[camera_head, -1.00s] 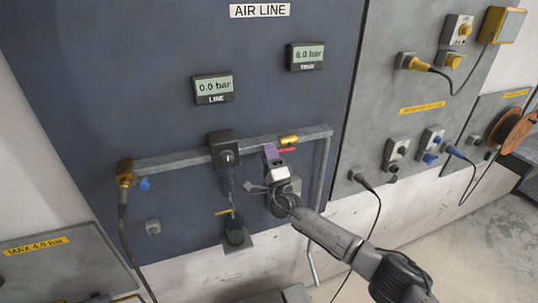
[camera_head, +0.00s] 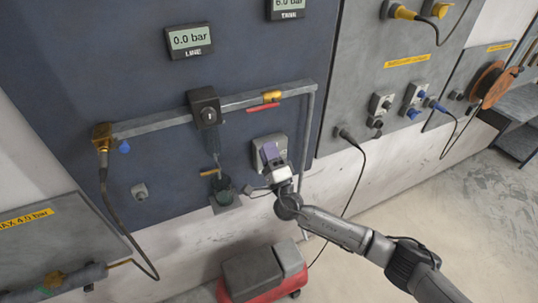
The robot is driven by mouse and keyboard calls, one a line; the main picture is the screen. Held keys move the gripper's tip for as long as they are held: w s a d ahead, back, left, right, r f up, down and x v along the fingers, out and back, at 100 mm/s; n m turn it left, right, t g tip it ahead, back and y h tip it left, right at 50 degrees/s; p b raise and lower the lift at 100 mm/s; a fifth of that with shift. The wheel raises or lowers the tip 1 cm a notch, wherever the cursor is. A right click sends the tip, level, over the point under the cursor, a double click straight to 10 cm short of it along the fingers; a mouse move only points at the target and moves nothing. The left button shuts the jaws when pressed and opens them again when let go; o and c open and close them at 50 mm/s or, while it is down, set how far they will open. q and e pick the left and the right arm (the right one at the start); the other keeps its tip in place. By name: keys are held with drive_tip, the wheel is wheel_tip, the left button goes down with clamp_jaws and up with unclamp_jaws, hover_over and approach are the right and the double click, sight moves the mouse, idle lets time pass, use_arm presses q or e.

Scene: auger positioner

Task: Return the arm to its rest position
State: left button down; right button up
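My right arm comes in from the lower right across the picture. Its gripper (camera_head: 267,180) is in front of the lower part of the dark blue panel (camera_head: 90,70), below the red lever (camera_head: 263,108) of the pipe and apart from it. The small size and angle of the fingers do not show whether it is open or shut. A grey plate (camera_head: 262,142) on the panel sits behind the gripper and is partly hidden by it. My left gripper is not in view.
The line display (camera_head: 189,40) reads 0.0 bar. A red and grey machine (camera_head: 262,272) stands below on the floor. Open floor (camera_head: 420,215) lies to the right.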

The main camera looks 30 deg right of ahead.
drive_tip(key=shift+s+f, duration=0.15)
drive_tip(key=shift+s, duration=0.15)
idle(0.5)
